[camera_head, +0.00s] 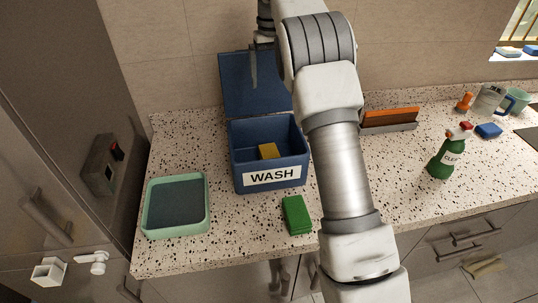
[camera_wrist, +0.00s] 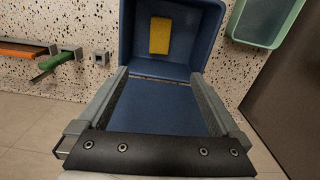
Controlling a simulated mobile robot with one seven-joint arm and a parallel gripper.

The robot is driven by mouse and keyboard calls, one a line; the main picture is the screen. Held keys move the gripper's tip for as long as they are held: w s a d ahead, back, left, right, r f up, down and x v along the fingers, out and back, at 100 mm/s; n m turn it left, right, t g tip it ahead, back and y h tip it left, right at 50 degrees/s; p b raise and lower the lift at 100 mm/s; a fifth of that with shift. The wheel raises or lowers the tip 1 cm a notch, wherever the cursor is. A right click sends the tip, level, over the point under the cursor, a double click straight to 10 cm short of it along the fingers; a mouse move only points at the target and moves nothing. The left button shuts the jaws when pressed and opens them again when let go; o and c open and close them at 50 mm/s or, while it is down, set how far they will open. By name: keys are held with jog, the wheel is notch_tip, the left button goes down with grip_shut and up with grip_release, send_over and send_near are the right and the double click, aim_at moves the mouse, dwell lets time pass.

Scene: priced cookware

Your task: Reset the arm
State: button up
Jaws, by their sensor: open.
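My gripper (camera_wrist: 160,78) is open and empty in the wrist view, its fingers apart in front of the blue box's raised lid (camera_wrist: 158,108). In the head view my arm crosses the middle and partly hides the gripper, at the top by the lid (camera_head: 240,85). The blue box labelled WASH (camera_head: 240,180) stands open on the counter. A yellow sponge (camera_head: 269,151) lies inside it. The sponge also shows in the wrist view (camera_wrist: 160,35).
A pale green tray (camera_head: 176,204) sits left of the box, and a green sponge (camera_head: 297,215) lies in front. Right of my arm are an orange item on a grey holder (camera_head: 390,118), a green spray bottle (camera_head: 446,157), a blue sponge (camera_head: 489,131) and cups (camera_head: 490,100).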

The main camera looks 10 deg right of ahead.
dwell(0.3)
jog(key=s+r+m+t, duration=0.1)
jog(key=s+r+t, duration=0.1)
jog(key=s+r, duration=0.6)
jog(key=s+r+t, duration=0.1)
jog(key=s+r, duration=0.2)
jog(key=s, duration=0.9)
jog(key=s+f+t, duration=0.1)
jog(key=s+f, duration=0.1)
jog(key=s, duration=0.4)
jog(key=s+f, duration=0.3)
jog(key=s, duration=0.4)
jog(key=s+f+t+b, duration=0.1)
jog(key=s+f, duration=0.1)
jog(key=s, duration=0.4)
jog(key=shift+s+f+t, duration=0.2)
jog(key=shift+f+t, duration=0.1)
jog(key=shift+f, duration=0.1)
